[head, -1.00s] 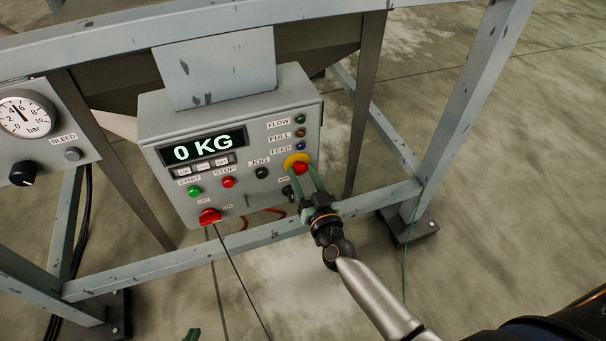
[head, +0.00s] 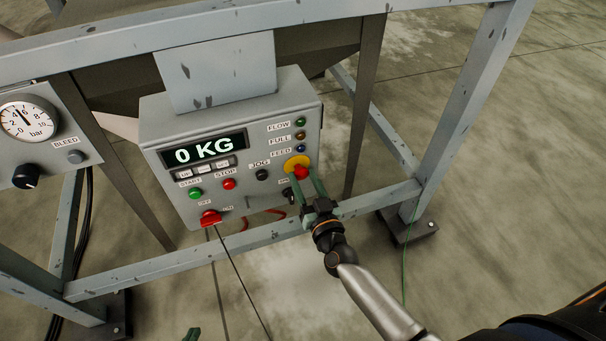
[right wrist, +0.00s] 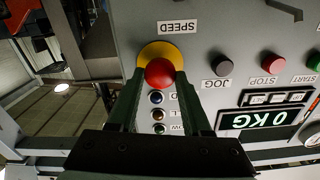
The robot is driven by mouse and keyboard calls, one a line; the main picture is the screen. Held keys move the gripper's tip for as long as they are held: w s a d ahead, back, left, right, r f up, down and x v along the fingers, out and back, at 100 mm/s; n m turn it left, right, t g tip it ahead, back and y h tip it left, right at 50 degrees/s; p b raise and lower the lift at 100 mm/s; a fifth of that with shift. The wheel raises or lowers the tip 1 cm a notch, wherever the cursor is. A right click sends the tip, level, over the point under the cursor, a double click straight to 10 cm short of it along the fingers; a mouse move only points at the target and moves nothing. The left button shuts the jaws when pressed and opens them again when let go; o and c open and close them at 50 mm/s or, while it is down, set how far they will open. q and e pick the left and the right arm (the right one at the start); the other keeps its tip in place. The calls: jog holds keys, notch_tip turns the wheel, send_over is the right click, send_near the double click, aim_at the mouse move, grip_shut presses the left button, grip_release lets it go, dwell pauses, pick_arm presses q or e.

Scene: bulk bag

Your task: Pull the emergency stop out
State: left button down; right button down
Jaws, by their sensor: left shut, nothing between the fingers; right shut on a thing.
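The emergency stop is a red round button (head: 301,172) on a yellow disc (head: 294,161), at the right side of the grey control box (head: 170,120). In the right wrist view the red button (right wrist: 159,72) stands out in front of its yellow disc (right wrist: 160,50). My right gripper (head: 303,176) is shut on the red button, with one green finger on each side. Both fingers also flank it in the right wrist view (right wrist: 160,78). Only a green tip of my left gripper (head: 192,334) shows at the bottom edge of the head view; it is shut and empty.
The box also carries a "0 KG" display (head: 204,150), a green start button (head: 195,194), a red stop button (head: 229,184), a black jog button (head: 262,174) and a red rotary switch (head: 210,218). A frame bar (head: 240,245) crosses below. A pressure gauge (head: 28,120) is at left.

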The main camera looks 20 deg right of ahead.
jog(key=shift+f, duration=0.1)
jog(key=shift+c, duration=1.7)
grip_release()
jog(key=shift+s, duration=0.15)
jog(key=s+p, duration=0.3)
jog(key=s, duration=0.9)
jog(key=shift+s+d+p, duration=0.2)
jog(key=shift+s+p, duration=0.1)
jog(key=shift+p, duration=0.05)
